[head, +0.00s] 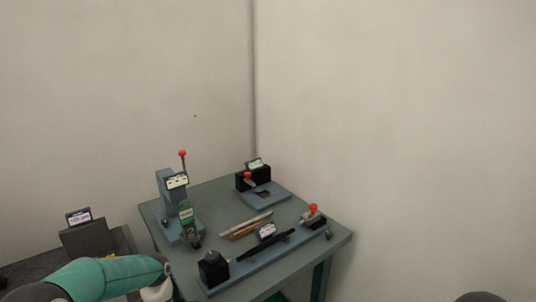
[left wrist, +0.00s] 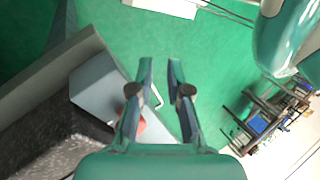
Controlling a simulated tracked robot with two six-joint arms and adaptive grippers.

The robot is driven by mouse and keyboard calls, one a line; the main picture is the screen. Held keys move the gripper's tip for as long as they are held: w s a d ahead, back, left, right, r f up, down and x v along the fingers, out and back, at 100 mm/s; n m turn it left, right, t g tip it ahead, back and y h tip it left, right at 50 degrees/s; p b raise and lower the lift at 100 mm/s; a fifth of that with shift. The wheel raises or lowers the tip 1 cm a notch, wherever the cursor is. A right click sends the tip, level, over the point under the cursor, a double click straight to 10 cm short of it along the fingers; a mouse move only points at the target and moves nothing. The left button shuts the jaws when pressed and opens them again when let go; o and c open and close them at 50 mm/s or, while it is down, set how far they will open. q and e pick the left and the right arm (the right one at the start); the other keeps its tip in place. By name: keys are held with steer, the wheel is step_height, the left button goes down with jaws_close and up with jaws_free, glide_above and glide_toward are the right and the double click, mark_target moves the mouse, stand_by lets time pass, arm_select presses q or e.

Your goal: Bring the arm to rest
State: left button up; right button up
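My left arm (head: 105,277) comes in from the lower left of the head view, beside the workbench; its gripper is below the frame there. In the left wrist view, my left gripper (left wrist: 161,66) has its two fingers apart with nothing held between them. It hangs over a green floor, near the edge of a grey block. A red part (left wrist: 141,125) shows partly behind the left finger; I cannot tell what it belongs to. My right gripper is not in view.
The blue-grey workbench (head: 334,240) carries a lever press (head: 170,197), a long fixture rail (head: 232,279), a small black fixture (head: 243,182) and rods (head: 246,225). A dark side table with a grey labelled block (head: 88,238) stands left. Pale walls meet behind.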

arm_select(q)
steer(key=s+d+f+m+t+h, duration=0.1)
steer(key=s+d+f+m, duration=0.35)
steer(key=s, duration=0.25)
steer(key=s+d+f+m+h, duration=0.1)
steer(key=s+d+f+m, duration=0.25)
steer(key=s+f, duration=0.25)
steer(key=s+d+f+m+t+h, duration=0.1)
steer(key=s+d+f+m, duration=0.3)
steer(key=s, duration=0.3)
steer(key=w+m+t, duration=0.1)
steer(key=m, duration=0.1)
steer(key=w+a+f+m+t, duration=0.1)
steer(key=w+m, duration=0.1)
steer(key=w+m+t, duration=0.2)
steer(key=shift+a+f, duration=0.2)
steer(key=shift+f, duration=0.1)
